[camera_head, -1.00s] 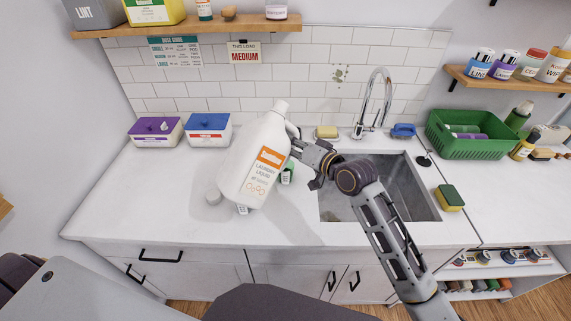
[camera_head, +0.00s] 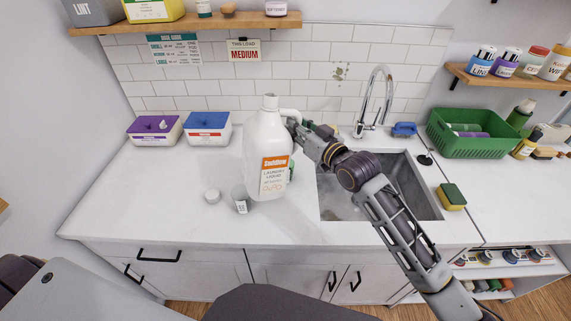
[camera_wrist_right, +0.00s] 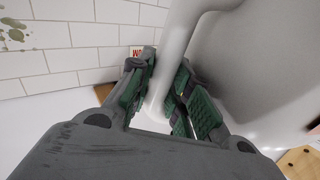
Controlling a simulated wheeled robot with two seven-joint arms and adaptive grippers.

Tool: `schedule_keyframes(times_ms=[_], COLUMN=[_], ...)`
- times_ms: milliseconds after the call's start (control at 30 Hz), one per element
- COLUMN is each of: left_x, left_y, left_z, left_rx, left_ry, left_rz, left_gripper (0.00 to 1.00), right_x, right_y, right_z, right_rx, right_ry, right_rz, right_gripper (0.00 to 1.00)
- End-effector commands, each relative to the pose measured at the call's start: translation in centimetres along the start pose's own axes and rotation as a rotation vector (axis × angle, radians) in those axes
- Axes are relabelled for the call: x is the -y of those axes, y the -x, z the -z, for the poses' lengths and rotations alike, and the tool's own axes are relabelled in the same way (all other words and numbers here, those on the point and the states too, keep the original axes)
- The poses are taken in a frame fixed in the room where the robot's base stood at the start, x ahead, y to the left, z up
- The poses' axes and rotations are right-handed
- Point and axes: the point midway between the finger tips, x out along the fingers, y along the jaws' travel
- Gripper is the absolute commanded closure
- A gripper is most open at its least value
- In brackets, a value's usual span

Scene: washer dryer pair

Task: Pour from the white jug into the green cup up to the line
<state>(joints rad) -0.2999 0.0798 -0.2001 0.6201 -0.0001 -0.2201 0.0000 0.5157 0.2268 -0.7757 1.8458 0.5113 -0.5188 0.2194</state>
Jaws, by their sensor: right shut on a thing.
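The white jug (camera_head: 266,145), with an orange-and-white laundry liquid label, stands upright over the middle of the counter. Whether its base touches the counter is unclear. My right gripper (camera_head: 295,127) is shut on the jug's handle from the right. In the right wrist view the handle (camera_wrist_right: 178,50) runs between the green-padded fingers. A green cup (camera_head: 291,170) is mostly hidden behind the jug's right side, so its line and fill level do not show. A small greyish cup (camera_head: 239,194) with a white tag stands left of the jug. My left gripper is out of view.
A white round cap (camera_head: 212,196) lies left of the greyish cup. The sink (camera_head: 345,207) is right of the jug, with a tall faucet (camera_head: 386,85) behind. Purple-lidded (camera_head: 154,138) and blue-lidded (camera_head: 208,136) boxes stand back left. The left front counter is clear.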

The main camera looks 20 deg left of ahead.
Motion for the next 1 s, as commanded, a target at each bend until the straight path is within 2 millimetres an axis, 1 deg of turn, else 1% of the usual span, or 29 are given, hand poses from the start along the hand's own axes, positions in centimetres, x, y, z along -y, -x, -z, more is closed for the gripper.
schedule_keyframes(times_ms=[33, 200, 400, 1000], left_x=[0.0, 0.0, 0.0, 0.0], left_y=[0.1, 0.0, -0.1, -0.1], left_z=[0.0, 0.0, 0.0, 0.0], left_rx=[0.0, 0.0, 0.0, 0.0], left_ry=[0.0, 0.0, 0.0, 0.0], left_rz=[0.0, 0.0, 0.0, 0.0], left_gripper=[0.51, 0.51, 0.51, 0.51], right_x=[0.1, 0.2, 0.3, 0.3], right_y=[0.0, 0.1, 0.1, 0.1], right_z=[0.6, 1.7, 2.4, 2.6], right_rx=[-0.01, -0.043, -0.064, -0.069], right_ry=[0.028, 0.125, 0.192, 0.206], right_rz=[0.0, -0.003, -0.005, -0.005], right_gripper=[1.0, 1.0, 1.0, 1.0])
